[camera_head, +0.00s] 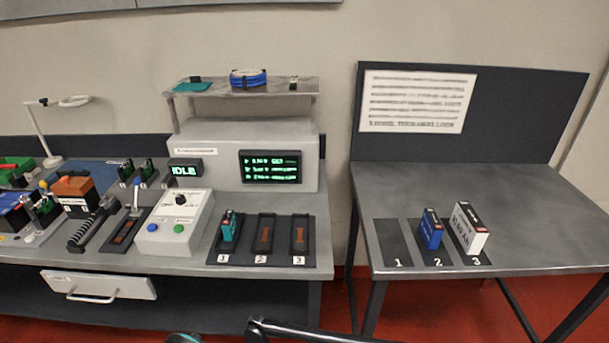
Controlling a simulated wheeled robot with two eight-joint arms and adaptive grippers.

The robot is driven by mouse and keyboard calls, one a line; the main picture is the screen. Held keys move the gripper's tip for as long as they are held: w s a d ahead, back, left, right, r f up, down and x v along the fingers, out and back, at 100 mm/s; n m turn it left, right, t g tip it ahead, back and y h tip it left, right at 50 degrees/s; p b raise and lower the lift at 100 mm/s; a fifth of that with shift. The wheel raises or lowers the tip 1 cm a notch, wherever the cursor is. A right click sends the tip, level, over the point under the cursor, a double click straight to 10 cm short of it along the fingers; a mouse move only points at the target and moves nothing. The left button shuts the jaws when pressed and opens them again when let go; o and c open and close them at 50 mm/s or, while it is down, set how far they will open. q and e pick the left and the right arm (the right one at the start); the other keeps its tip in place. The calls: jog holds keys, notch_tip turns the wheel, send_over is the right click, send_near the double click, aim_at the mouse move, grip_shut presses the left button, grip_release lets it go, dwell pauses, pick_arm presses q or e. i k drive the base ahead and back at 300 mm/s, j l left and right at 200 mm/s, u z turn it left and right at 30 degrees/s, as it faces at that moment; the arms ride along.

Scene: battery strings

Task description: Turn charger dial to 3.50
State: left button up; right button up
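The charger dial (181,199) is a small black knob on the sloped top of a white control box. The marks around it are too small to read, so its setting cannot be told. A green button (179,229) and a blue button (153,227) are on the box's front. A small display (185,171) behind the box reads IDLE. A larger screen (270,167) shows several lines of green text, too blurred to read surely. Neither gripper can be made out; only dark and teal parts of mine show at the bottom edge, away from the dial.
Right of the box, a black tray (262,259) has slots 1 to 3, with a teal battery (229,227) in slot 1. The side table (530,215) holds blue and white batteries. A gap separates the tables.

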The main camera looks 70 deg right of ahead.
aim_at(180, 199)
jog(key=z, duration=2)
